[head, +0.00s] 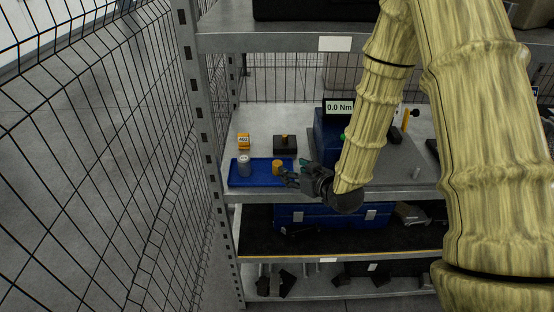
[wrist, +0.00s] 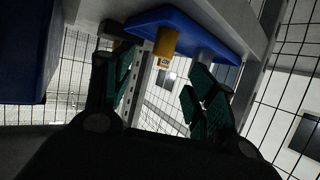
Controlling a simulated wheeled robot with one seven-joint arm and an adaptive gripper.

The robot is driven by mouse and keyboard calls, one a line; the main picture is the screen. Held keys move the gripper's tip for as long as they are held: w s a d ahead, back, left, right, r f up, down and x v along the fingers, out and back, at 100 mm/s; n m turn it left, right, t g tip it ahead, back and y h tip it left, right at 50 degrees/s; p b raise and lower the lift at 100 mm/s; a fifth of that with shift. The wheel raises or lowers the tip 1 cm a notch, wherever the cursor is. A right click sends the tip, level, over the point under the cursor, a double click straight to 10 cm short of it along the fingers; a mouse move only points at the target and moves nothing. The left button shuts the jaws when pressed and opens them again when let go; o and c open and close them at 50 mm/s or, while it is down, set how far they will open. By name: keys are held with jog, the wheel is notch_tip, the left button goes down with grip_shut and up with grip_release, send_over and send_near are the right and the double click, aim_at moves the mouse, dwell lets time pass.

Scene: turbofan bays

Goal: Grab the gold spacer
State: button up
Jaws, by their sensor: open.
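The gold spacer (head: 277,167) is a small gold cylinder standing upright at the right end of a shallow blue tray (head: 262,184). A silver-grey cylinder (head: 243,168) stands at the tray's left end. My gripper (head: 288,177) is open and empty, just right of the spacer, with its fingers pointing left towards it. In the wrist view, the gold spacer (wrist: 165,43) shows ahead between the spread fingers (wrist: 160,80), beyond their tips, with the blue tray (wrist: 205,28) at the top. Whether any finger touches the spacer cannot be told.
Behind the tray are an orange labelled block (head: 243,141) and a dark block (head: 285,148) with a gold piece on top. A display reading 0.0 Nm (head: 339,107) stands right. A shelf post (head: 204,120) and mesh fence (head: 90,150) are left; another shelf (head: 270,42) is above.

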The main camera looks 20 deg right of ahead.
aim_at(278, 163)
jog(key=shift+w+a+f+p, duration=0.1)
jog(key=shift+w+a+p, duration=0.15)
jog(key=shift+w, duration=0.4)
jog(key=shift+w+a+f+p, duration=0.1)
jog(key=shift+w+p, duration=0.2)
jog(key=shift+w, duration=0.3)
jog(key=shift+d+p+x, duration=0.1)
jog(key=shift+p+x, duration=0.1)
jog(key=shift+x, duration=0.5)
jog(key=shift+d+p+x, duration=0.15)
jog(key=shift+x, duration=0.6)
jog(key=shift+w+a+f+p, duration=0.1)
jog(key=shift+a+p, duration=0.1)
jog(key=shift+p, duration=0.15)
jog(key=shift+w+a+f+p, duration=0.1)
jog(key=shift+w+a+p, duration=0.15)
jog(key=shift+p, duration=0.1)
jog(key=shift+p+x, duration=0.95)
jog(key=shift+x, duration=1.1)
jog(key=shift+f, duration=0.1)
jog(key=shift+s+a, duration=0.1)
jog(key=c, duration=1.2)
jog(key=shift+c, duration=0.3)
